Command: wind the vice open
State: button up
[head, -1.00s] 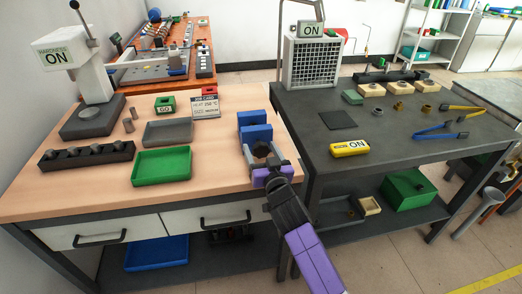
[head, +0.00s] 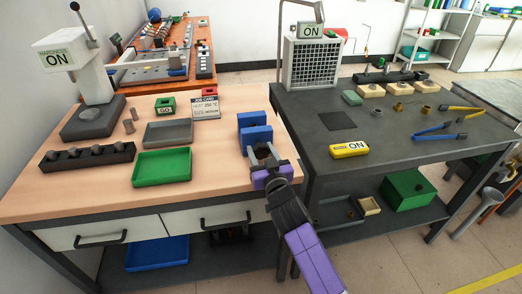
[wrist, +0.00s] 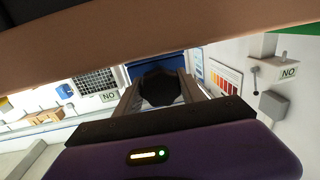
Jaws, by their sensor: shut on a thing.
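The blue vice (head: 255,136) stands at the right front edge of the wooden bench, with a narrow gap between its two blue blocks. My gripper (head: 265,156) is at its front side, at the bench edge. In the wrist view, a dark knob-like vice handle (wrist: 156,88) sits between the fingers of my gripper (wrist: 158,92), which is shut on it. The vice's blue body (wrist: 155,48) shows behind the handle. The fingers partly hide the handle in the head view.
A green tray (head: 162,166) and a grey tray (head: 168,133) lie left of the vice. Drawers (head: 180,222) lie below the bench top.

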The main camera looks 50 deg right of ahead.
aim_at(262, 154)
jog(key=shift+a+n+p, duration=0.1)
jog(key=shift+n+p, duration=0.7)
jog(key=shift+n, duration=1.2)
jog(key=o, duration=1.4)
jog(key=shift+c, duration=0.2)
jog(key=shift+g, duration=0.3)
jog(key=v, duration=0.6)
jog(key=shift+s+f+b, duration=0.15)
jog(key=shift+s+b, duration=0.05)
jog(key=shift+b, duration=0.15)
jog(key=shift+s+a, duration=0.4)
jog(key=shift+s, duration=0.2)
